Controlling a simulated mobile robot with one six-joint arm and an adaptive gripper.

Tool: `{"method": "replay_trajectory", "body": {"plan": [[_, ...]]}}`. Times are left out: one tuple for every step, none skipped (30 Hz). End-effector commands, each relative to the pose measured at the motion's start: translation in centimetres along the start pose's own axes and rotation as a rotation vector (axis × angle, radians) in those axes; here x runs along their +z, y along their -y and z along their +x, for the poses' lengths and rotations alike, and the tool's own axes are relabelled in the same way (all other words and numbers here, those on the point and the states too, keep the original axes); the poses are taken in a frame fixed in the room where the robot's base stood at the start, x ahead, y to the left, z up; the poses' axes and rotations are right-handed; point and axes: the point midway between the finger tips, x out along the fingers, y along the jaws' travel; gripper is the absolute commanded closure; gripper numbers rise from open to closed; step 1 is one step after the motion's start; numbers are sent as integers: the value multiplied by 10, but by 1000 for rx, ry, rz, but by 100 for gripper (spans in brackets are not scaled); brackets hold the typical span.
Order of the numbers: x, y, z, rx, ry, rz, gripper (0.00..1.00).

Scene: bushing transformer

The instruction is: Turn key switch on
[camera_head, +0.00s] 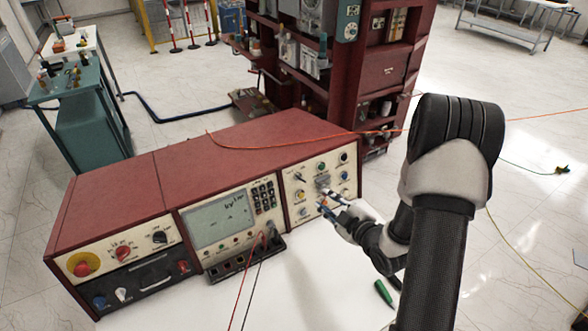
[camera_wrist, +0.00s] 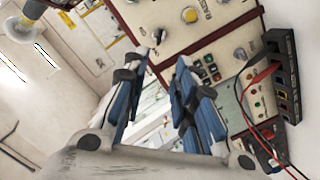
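The red console (camera_head: 285,140) has cream front panels with a screen, buttons and knobs. My gripper (camera_head: 327,204) is at its right-hand control panel (camera_head: 313,172), with the fingertips close to the lower controls. In the wrist view my gripper (camera_wrist: 158,68) has two blue-padded fingers apart, with a gap and nothing held between them. A small dark switch (camera_wrist: 159,36) shows just beyond the fingertips, beside a yellow knob (camera_wrist: 190,15). I cannot tell for sure which control is the key switch. Contact between fingers and panel cannot be made out.
A black socket strip (camera_head: 243,258) with red and black leads juts from the console's front. A green object (camera_head: 384,292) lies on the white tabletop (camera_head: 305,285). A red shelf cabinet (camera_head: 345,65) stands behind. An orange cable (camera_head: 300,142) runs over the console top.

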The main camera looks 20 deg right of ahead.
Motion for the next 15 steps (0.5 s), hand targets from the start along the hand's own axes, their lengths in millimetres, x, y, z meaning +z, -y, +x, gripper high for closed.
{"method": "replay_trajectory", "body": {"plan": [[1,2,0,6,-11,2,74],[1,2,0,10,-17,2,74],[1,2,2,13,-23,1,74],[1,2,4,14,-25,0,74],[1,3,7,14,-26,0,74],[1,3,12,14,-26,-1,74],[0,3,17,13,-27,-2,74],[0,3,22,12,-27,-2,74],[0,3,29,13,-27,-1,74],[-1,3,36,13,-28,-2,74],[0,3,42,13,-28,-3,74],[0,3,51,12,-27,-1,74],[-1,3,58,13,-28,-1,74],[-1,3,64,12,-27,-1,74],[-1,3,73,13,-26,-2,74]]}}
